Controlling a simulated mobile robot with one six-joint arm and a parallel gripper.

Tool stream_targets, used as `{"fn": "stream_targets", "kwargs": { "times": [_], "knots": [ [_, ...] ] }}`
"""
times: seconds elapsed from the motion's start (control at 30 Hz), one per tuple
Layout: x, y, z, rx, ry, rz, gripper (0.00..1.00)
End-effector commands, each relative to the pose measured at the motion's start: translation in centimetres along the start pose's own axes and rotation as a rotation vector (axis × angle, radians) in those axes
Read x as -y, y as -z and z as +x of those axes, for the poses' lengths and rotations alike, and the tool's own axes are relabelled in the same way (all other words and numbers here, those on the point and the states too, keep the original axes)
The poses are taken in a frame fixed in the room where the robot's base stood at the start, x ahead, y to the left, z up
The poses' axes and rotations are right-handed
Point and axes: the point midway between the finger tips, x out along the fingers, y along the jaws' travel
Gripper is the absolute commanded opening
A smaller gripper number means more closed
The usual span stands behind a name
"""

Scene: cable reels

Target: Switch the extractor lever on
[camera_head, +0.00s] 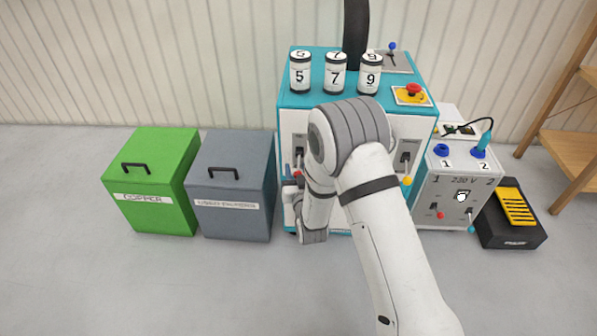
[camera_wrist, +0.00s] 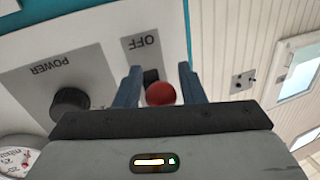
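In the wrist view a lever with a red ball knob (camera_wrist: 160,93) stands on the grey panel by an upside-down "OFF" label (camera_wrist: 145,41). My gripper (camera_wrist: 160,80) is open, with one blue finger on each side of the red knob and small gaps showing. Whether this lever is marked for the extractor cannot be read. In the head view my arm hides most of the gripper at the machine's (camera_head: 320,112) front. Another lever, with a blue knob (camera_head: 392,46), stands upright on a grey plate on the machine's top right. A yellow-knobbed lever (camera_head: 407,181) is at the front right.
A dark knob (camera_wrist: 70,104) under "POWER" and a gauge (camera_wrist: 22,158) are beside the lever. Numbered canisters (camera_head: 335,75) and a red button (camera_head: 413,90) are on top. Green (camera_head: 150,205) and grey (camera_head: 236,222) bins stand left, a 230 V box (camera_head: 455,190) right. Front floor is clear.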

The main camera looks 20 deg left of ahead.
Motion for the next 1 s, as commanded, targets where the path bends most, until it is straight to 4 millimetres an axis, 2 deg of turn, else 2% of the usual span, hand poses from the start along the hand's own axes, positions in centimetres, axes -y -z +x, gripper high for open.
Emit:
{"fn": "stream_targets", "kwargs": {
  "times": [0.03,0.43,0.6,0.63,0.8,1.0],
  "knots": [
    [0.0,0.0,0.0,0.000,0.000,0.000,0.32],
    [0.0,0.0,0.0,0.000,0.000,0.000,0.00],
    [0.0,0.0,0.0,0.000,-0.001,0.000,0.00],
    [-0.9,0.0,-0.4,0.002,-0.006,0.000,0.00],
    [-0.6,0.2,-0.1,0.010,-0.011,0.003,0.00],
    [-2.0,1.0,-0.1,0.068,-0.042,0.020,0.00]
  ]
}}
